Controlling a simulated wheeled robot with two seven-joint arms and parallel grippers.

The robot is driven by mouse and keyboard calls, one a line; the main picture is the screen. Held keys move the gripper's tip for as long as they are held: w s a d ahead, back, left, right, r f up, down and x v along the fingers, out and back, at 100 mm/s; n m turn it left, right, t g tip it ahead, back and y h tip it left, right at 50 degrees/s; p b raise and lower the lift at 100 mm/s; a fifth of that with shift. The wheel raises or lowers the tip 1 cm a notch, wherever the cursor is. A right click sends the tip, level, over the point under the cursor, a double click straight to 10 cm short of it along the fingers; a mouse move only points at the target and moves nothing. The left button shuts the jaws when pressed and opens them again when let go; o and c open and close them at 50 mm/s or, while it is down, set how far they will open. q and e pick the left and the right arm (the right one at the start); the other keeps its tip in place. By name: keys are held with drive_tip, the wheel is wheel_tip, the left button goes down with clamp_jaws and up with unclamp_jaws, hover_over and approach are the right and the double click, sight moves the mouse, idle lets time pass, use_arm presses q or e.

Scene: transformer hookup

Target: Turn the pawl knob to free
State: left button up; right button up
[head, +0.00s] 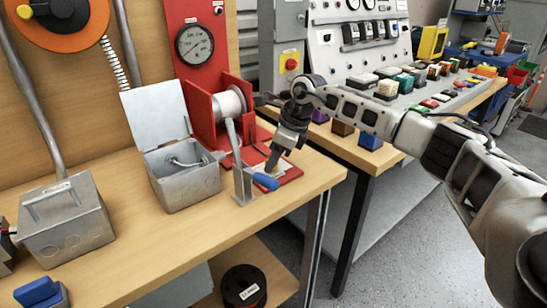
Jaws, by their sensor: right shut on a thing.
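The red winch (205,119) stands on the wooden bench with a white rope spool (230,103) between its red side plates. A grey crank arm (233,145) with a blue handle (266,182) is at its front. My right gripper (271,167) points down beside the crank, over the right part of the winch's red base (291,170). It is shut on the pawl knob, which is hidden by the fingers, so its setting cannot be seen. My left gripper is out of view.
An open grey junction box (184,185) stands left of the winch, and a closed grey box (66,224) is further left. A round dial gauge (195,45) is on the red panel behind. A control desk (385,85) with several coloured buttons stands to the right.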

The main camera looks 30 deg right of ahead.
drive_tip(key=shift+n, duration=0.5)
drive_tip(key=o, duration=1)
drive_tip(key=shift+c, duration=0.2)
drive_tip(key=shift+s+d+r, duration=0.1)
drive_tip(key=shift+d+r, duration=0.1)
drive_tip(key=shift+r, duration=0.2)
drive_tip(key=s+d, duration=0.2)
drive_tip(key=s+d+b, duration=0.1)
drive_tip(key=s+d, duration=0.1)
drive_tip(key=d, duration=0.1)
drive_tip(key=s+d, duration=0.3)
drive_tip(key=shift+d+r+b, duration=0.1)
drive_tip(key=shift+d+b, duration=0.1)
drive_tip(key=shift+b, duration=0.1)
drive_tip(key=shift+s+d, duration=0.4)
drive_tip(key=shift+d, duration=0.05)
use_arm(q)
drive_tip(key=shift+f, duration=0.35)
